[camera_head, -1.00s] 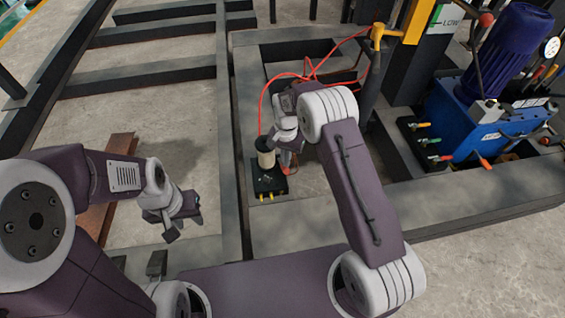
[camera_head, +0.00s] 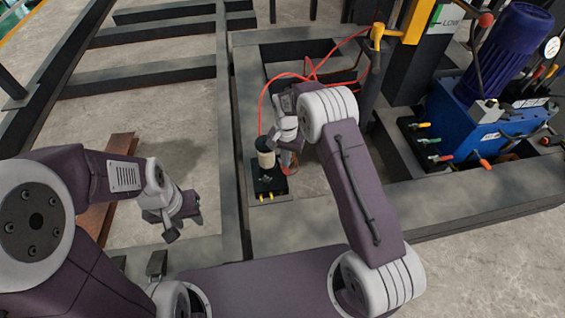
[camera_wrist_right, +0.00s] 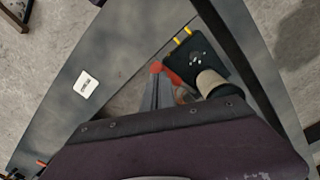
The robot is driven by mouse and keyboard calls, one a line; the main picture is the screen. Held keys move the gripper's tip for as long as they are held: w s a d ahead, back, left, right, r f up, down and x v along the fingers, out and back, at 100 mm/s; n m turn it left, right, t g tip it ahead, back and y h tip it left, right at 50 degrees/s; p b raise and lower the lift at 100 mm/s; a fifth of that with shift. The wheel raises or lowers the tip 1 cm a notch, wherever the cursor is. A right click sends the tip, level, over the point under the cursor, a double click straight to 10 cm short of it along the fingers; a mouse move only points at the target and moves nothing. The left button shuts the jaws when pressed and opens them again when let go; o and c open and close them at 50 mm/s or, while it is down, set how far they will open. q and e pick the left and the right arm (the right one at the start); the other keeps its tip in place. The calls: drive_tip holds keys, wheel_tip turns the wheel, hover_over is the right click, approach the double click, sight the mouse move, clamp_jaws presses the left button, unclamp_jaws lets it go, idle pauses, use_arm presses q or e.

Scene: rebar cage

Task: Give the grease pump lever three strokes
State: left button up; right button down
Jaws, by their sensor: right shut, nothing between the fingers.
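The grease pump is a black base plate (camera_head: 268,183) with a cream cylinder (camera_head: 265,158), standing on the dark frame. In the right wrist view the black plate (camera_wrist_right: 200,58) and cylinder (camera_wrist_right: 211,82) are right of the fingers. A red part, apparently the lever's end (camera_wrist_right: 169,73), shows at the fingertips. My right gripper (camera_wrist_right: 156,78) is shut with nothing between its fingers, close beside the pump. I cannot tell whether it touches the lever. In the head view my right wrist hides most of the lever. My left gripper (camera_head: 184,226) is open and empty, away from the pump.
A red hose (camera_head: 262,100) loops behind the pump. A blue unit (camera_head: 470,125) with a purple motor (camera_head: 510,50) and coloured valve handles stands at the right. Dark frame beams (camera_head: 238,200) surround the pump. A white label (camera_wrist_right: 86,84) is on the plate in the wrist view.

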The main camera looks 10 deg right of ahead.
drive_tip(key=shift+s+f, duration=0.5)
drive_tip(key=shift+f, duration=0.05)
drive_tip(key=shift+s+f, duration=0.5)
idle(0.4)
drive_tip(key=shift+s+f, duration=0.45)
drive_tip(key=shift+f, duration=0.1)
